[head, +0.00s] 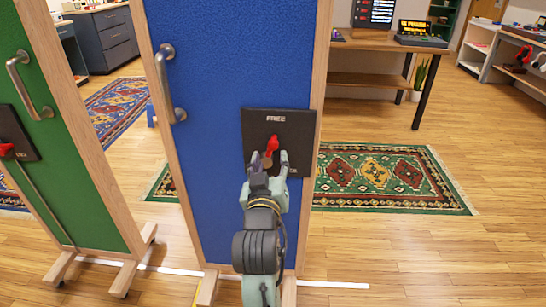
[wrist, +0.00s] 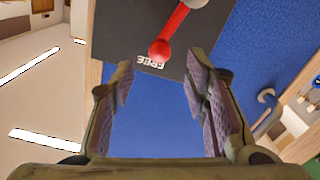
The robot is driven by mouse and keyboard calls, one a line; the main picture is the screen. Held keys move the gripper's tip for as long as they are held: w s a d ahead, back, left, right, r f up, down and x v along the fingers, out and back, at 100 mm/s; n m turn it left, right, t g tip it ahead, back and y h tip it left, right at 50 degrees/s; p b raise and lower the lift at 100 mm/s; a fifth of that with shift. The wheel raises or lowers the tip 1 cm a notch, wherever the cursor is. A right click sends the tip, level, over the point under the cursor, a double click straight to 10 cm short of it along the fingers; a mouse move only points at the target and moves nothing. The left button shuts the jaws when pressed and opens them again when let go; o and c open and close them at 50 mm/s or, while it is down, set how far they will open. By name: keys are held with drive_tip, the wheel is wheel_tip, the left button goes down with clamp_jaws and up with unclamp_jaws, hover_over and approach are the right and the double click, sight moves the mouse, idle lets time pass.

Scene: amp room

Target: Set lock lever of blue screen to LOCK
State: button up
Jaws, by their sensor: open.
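The blue screen (head: 213,60) stands upright in a wooden frame in front of me. A black lock plate (head: 252,121) is on its lower right part, with the word FREE at its top. The red lock lever (head: 272,145) points up toward FREE. In the wrist view the red lever (wrist: 173,32) runs from a grey hub to a round knob near the upside-down FREE label. My gripper (head: 268,160) is open in front of the plate, around or just below the lever in the head view. In the wrist view my gripper (wrist: 165,75) has nothing between its fingers. My gripper hides the plate's lower part.
A metal handle (head: 168,84) sticks out on the blue screen's left side. A green screen (head: 75,130) with its own handle and red lever stands at left. Behind are a patterned rug (head: 385,178) and a wooden table (head: 375,80). Floor at right is clear.

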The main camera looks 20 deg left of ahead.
sight(273, 147)
drive_tip(key=p+x, duration=0.1)
drive_tip(key=x, duration=0.7)
drive_tip(key=shift+p, duration=0.3)
drive_tip(key=shift+c, duration=0.2)
